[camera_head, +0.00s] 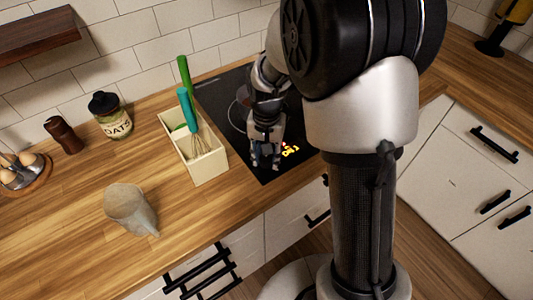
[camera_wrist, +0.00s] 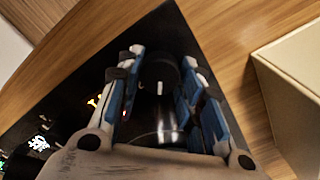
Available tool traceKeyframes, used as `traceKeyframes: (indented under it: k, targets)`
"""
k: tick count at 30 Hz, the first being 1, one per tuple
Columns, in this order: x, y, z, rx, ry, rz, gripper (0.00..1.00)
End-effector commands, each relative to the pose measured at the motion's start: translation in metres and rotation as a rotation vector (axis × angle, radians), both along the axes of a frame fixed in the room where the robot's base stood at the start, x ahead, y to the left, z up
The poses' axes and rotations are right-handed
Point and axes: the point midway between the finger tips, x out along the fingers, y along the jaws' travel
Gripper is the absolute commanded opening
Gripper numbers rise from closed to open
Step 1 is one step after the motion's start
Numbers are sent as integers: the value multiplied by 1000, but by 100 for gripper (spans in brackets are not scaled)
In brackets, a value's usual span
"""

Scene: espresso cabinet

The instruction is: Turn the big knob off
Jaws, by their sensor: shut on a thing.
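The big knob (camera_wrist: 160,76) is a black cylinder with a white mark on its top, seen between my fingers in the wrist view. It stands near a corner of the black cooktop (camera_head: 212,93). My gripper (camera_wrist: 163,58) is shut on the knob, with blue-padded fingers on both sides of it. In the head view my gripper (camera_head: 264,162) points down over the cooktop's front edge and hides the knob. Lit orange characters (camera_head: 291,151) glow on the cooktop just right of my gripper; I cannot read them surely.
A cream utensil box (camera_head: 208,166) with a whisk and green-handled tools stands close left of my gripper; its edge also shows in the wrist view (camera_wrist: 292,62). A grey jug (camera_head: 128,207), an oats jar (camera_head: 110,117) and a brown mill (camera_head: 63,134) stand farther left.

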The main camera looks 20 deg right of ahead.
Motion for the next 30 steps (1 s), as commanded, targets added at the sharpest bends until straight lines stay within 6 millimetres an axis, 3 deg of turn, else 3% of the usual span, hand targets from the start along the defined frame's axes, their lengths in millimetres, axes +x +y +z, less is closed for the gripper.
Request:
traceKeyframes:
  k: [18, 30]
  targets:
    - [0, 1, 1, 0, 2, 461, 10]
    - [0, 1, 1, 0, 0, 621, 10]
